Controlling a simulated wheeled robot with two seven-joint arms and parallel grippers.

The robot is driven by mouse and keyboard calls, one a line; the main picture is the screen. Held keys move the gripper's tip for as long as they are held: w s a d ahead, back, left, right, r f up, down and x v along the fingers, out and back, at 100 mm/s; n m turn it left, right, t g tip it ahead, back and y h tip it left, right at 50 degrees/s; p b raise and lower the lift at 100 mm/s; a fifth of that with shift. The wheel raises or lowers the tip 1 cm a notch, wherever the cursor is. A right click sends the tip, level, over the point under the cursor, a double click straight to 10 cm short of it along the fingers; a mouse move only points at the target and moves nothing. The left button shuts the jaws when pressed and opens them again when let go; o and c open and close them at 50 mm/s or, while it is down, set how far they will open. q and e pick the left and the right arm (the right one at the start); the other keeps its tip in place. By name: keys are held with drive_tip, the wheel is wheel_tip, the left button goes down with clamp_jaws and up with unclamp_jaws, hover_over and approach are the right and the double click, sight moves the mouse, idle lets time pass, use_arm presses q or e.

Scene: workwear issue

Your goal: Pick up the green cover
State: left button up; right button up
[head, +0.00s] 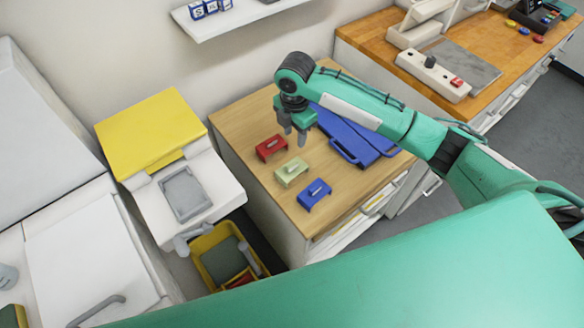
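The green cover (292,172) is a small pale green block-like piece with a handle-like top. It rests on the wooden top of a cabinet (240,117), in a row between a red cover (271,147) and a blue cover (314,194). My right gripper (294,137) points down above the cabinet top, behind the green cover and to the right of the red one. Its two fingers are apart with nothing seen between them. The green cover is in full view, not touched by the gripper. My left gripper is not in view.
Blue flat folders or boards (349,136) lie right of the covers, partly behind my arm. A white machine with a yellow lid (150,130) stands left. A yellow crate (207,240) sits low between. A wooden counter (372,40) with devices is at the back right.

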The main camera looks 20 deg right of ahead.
drive_tip(key=p, duration=0.2)
hover_over(292, 163)
drive_tip(key=f, duration=0.8)
drive_tip(key=shift+s+d, duration=0.2)
drive_tip(key=shift+d, duration=0.05)
drive_tip(key=shift+a+f, duration=0.1)
drive_tip(key=shift+f, duration=0.35)
drive_tip(key=f+p, duration=0.2)
drive_tip(key=f, duration=0.1)
drive_tip(key=shift+a+f, duration=0.2)
drive_tip(key=shift+w+f, duration=0.1)
drive_tip(key=shift+f, duration=0.45)
clamp_jaws()
